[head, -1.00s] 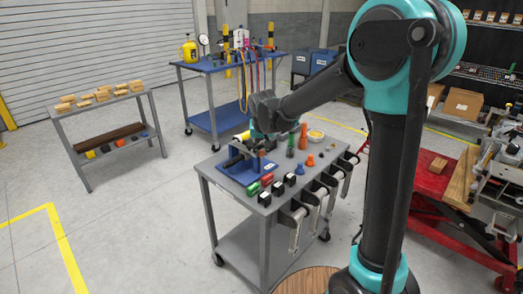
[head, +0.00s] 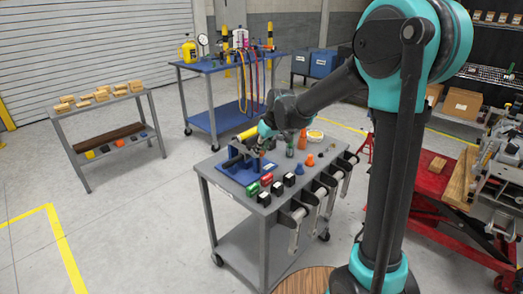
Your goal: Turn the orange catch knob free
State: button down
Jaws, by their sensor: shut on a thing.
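The chassis fixture, a blue base plate (head: 243,176) with dark and grey parts on it, sits at the left back of the grey cart top. My gripper (head: 262,148) reaches down over the fixture's right side from the upper right. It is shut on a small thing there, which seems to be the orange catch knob. The knob is too small and too covered by the fingers to make out its turn or whether the catch is free.
On the cart (head: 230,202), red, green and black blocks (head: 277,188) stand in front of the fixture. Grey holders (head: 322,203) hang off the front right edge.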

jog(key=n+g, duration=0.1)
jog(key=n, duration=0.1)
jog(key=n+g+y, duration=0.1)
jog(key=n, duration=0.2)
jog(key=shift+w+d+n, duration=0.1)
jog(key=shift+w+n, duration=0.1)
jog(key=shift+n, duration=0.1)
jog(key=n+g, duration=0.1)
jog(key=n, duration=0.3)
jog(key=shift+w+n+g, duration=0.1)
jog(key=shift+n+g, duration=0.3)
jog(key=c, duration=1.3)
grip_release()
jog(key=v, duration=1.2)
jog(key=shift+d, duration=0.15)
